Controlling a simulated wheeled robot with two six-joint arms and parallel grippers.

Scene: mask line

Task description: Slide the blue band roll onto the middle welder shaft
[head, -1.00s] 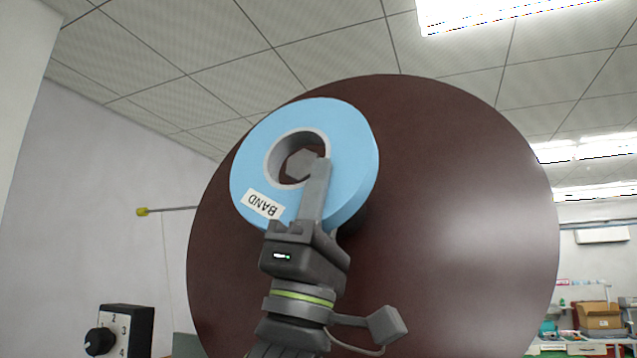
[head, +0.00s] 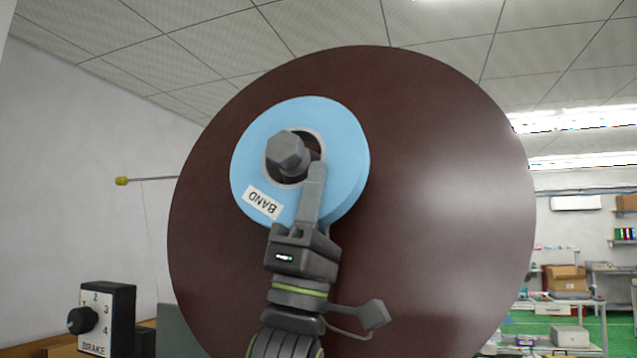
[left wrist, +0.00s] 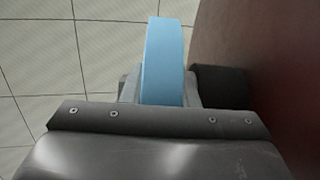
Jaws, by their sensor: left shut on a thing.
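The blue band roll (head: 345,150) has an upside-down white BAND label and a grey core, and stands upright in front of a big dark red disc (head: 440,200). My left gripper (head: 314,185) is shut on the lower part of its ring, one finger in front of its face. The grey hexagonal end of the shaft (head: 287,151) sticks out through the roll's hole toward me. In the left wrist view the roll (left wrist: 163,65) is edge-on between the fingers, beside a dark cylinder (left wrist: 220,87) next to the disc. My right gripper is not in view.
A black brake box with a numbered dial (head: 108,318) stands at the lower left. A thin rod with a yellow tip (head: 121,181) juts left from behind the disc. Tables and a cardboard box (head: 566,279) are far off at the right.

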